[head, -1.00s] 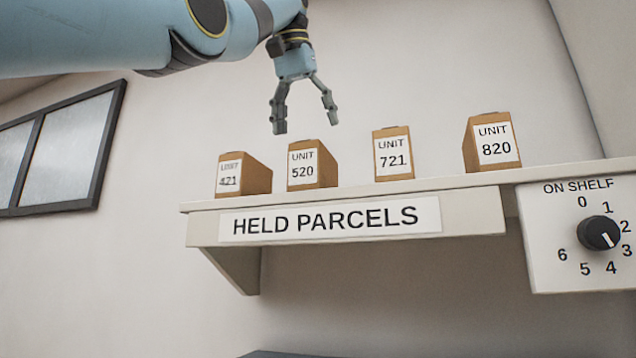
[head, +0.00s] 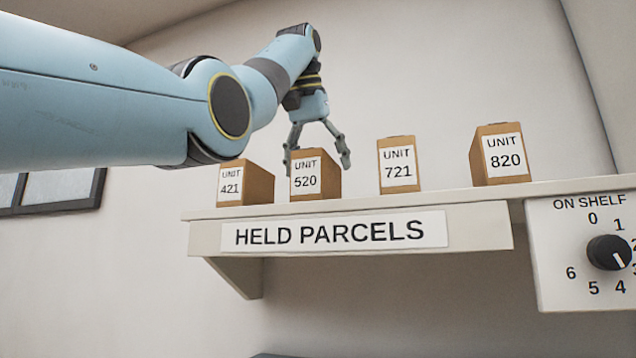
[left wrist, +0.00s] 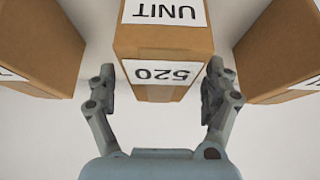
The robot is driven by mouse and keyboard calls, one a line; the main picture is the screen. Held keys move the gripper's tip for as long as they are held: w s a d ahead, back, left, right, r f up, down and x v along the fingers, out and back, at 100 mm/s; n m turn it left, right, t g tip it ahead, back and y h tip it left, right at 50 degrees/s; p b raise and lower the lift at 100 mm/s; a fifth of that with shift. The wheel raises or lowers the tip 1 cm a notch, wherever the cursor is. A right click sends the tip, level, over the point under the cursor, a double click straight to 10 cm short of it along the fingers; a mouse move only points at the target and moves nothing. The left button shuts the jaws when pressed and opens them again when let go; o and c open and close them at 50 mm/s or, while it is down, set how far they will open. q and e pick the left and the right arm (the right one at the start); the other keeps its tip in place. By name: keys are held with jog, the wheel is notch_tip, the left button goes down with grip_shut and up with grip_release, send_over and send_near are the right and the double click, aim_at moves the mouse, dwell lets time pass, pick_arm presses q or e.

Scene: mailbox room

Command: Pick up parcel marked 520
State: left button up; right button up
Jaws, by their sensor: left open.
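The parcel marked 520 (head: 305,180) is a small brown box with a white "UNIT 520" label, standing on the shelf between parcels 421 and 721. My left gripper (head: 317,163) is open and low at this parcel, with one finger at each side of it in the head view. In the left wrist view the parcel (left wrist: 162,38) appears upside down, between and ahead of the open fingers of the left gripper (left wrist: 160,92). Gaps show beside the fingers, and nothing is gripped. My right gripper is not in view.
Parcel 421 (head: 231,186) stands close on the left, parcel 721 (head: 398,165) on the right, and parcel 820 (head: 503,155) farther right. The shelf (head: 460,203) reads "HELD PARCELS". A dial panel (head: 560,270) marked "ON SHELF" hangs at the right.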

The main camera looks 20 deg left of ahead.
pick_arm(q)
jog(key=shift+f, duration=0.25)
dwell(0.3)
jog(key=c, duration=1.5)
jog(key=shift+c, duration=0.5)
jog(key=shift+r, duration=0.1)
